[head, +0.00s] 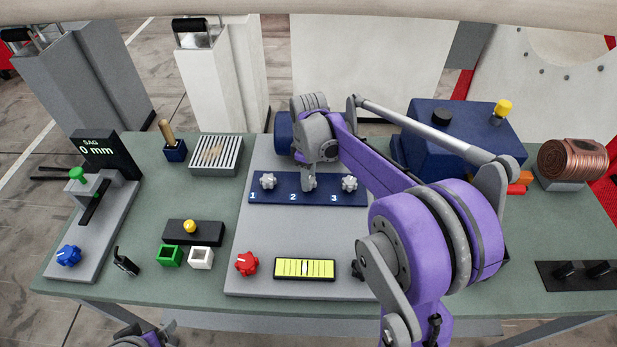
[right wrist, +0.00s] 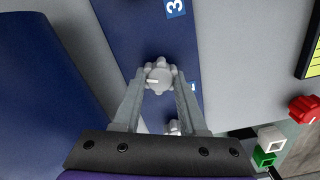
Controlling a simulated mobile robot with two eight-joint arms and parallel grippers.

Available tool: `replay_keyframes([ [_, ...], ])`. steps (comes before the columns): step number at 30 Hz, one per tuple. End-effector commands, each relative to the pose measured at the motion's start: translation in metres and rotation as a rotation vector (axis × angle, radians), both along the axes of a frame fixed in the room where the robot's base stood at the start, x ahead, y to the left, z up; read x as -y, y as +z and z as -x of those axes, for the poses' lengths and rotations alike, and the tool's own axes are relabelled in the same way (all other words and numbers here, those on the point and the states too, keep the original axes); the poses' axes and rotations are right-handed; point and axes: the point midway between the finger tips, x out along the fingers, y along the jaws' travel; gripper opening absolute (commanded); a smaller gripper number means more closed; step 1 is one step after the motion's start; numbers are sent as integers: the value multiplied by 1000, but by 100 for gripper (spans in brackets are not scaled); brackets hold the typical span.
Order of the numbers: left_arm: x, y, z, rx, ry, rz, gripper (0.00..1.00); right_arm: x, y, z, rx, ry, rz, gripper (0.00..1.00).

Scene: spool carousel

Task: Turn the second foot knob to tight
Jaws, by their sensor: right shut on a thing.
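A dark blue strip (head: 320,198) carries three grey lobed foot knobs beside the white numbers 1, 2 and 3. My right gripper (head: 309,181) points down at the middle, second knob and hides most of it in the head view. In the right wrist view the second knob (right wrist: 160,72) sits between the fingertips, which are shut on it; its white pointer mark points left in that picture. The first knob (head: 268,180) and the third knob (head: 349,183) stand free on either side. My left gripper is not in view; only a bit of that arm shows at the bottom left.
A yellow level vial (head: 305,269) and a red knob (head: 247,263) lie in front of the strip. A blue box (head: 465,145) stands at the back right, close to my right arm. A SAG display (head: 103,150) reading 0 mm stands at the left.

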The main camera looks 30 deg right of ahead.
Motion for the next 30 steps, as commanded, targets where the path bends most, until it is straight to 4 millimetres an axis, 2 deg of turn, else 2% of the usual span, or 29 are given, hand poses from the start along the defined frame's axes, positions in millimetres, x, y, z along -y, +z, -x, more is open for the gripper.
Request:
replay_keyframes([
  [30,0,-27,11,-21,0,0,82,0,0,0,0,-954,1,0],
])
